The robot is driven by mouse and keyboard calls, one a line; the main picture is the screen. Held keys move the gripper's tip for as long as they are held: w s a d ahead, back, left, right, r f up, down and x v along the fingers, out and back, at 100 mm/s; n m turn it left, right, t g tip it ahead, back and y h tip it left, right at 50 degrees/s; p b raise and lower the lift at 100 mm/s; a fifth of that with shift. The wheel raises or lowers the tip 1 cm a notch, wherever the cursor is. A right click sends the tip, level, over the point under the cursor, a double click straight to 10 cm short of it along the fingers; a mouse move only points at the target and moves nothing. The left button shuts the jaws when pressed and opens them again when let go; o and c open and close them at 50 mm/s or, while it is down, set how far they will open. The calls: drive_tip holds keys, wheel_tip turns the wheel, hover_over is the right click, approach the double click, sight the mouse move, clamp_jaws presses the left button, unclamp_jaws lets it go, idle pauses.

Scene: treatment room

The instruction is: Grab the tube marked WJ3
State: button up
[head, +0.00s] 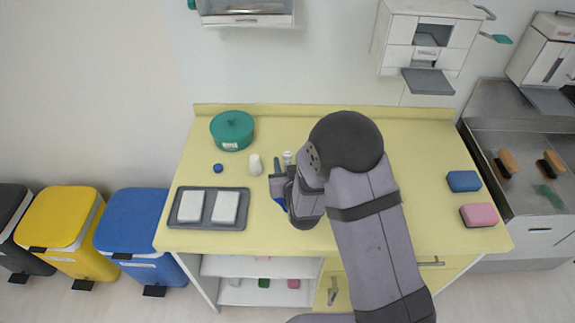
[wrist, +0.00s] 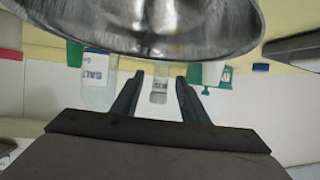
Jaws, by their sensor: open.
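My gripper (wrist: 162,88) is open, its two dark fingers spread apart. A small pale tube or vial with a grey band (wrist: 159,86) shows between the fingers in the wrist view. I cannot read a WJ3 mark on it, nor tell how far it is beyond the fingertips. In the head view, my gripper (head: 281,177) is over the middle of the yellow counter, and a small clear-and-white container (head: 288,157) stands just behind it. My arm hides part of the counter. No tube's marking is legible.
A bottle labelled SALT (wrist: 97,82) stands left of the fingers. A large shiny metal curve (wrist: 160,25) fills the top of the wrist view. On the counter (head: 420,150) are a green pot (head: 232,130), a white shaker (head: 255,165), a grey tray (head: 208,225) and two sponges (head: 464,181).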

drive_tip(key=shift+x, duration=0.75)
clamp_jaws()
drive_tip(key=shift+r, duration=0.15)
drive_tip(key=shift+r+b, duration=0.8)
drive_tip(key=shift+r, duration=4.1)
